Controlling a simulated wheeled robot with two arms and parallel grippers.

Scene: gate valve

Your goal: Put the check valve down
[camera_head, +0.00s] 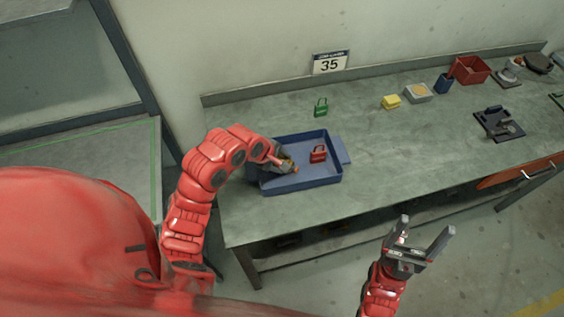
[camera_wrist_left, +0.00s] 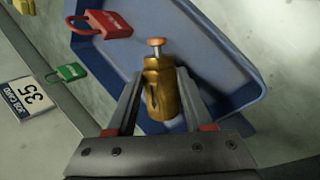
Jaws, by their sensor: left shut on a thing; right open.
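The check valve (camera_wrist_left: 160,86) is a brass body with a copper-coloured end. My left gripper (camera_wrist_left: 157,108) is shut on it, with a finger on each side. In the head view my left gripper (camera_head: 282,164) is over the left part of the blue tray (camera_head: 302,184), and the valve is mostly hidden there. I cannot tell whether the valve touches the tray floor. A red padlock (camera_head: 318,154) lies in the tray, to the right of the valve. My right gripper (camera_head: 420,242) is open and empty, in front of the bench's front edge.
A green padlock (camera_head: 321,107) lies on the bench behind the tray, near the job card 35 sign (camera_head: 330,62). A yellow block (camera_head: 391,102), a grey box (camera_head: 418,93) and a red bin (camera_head: 470,70) stand further right.

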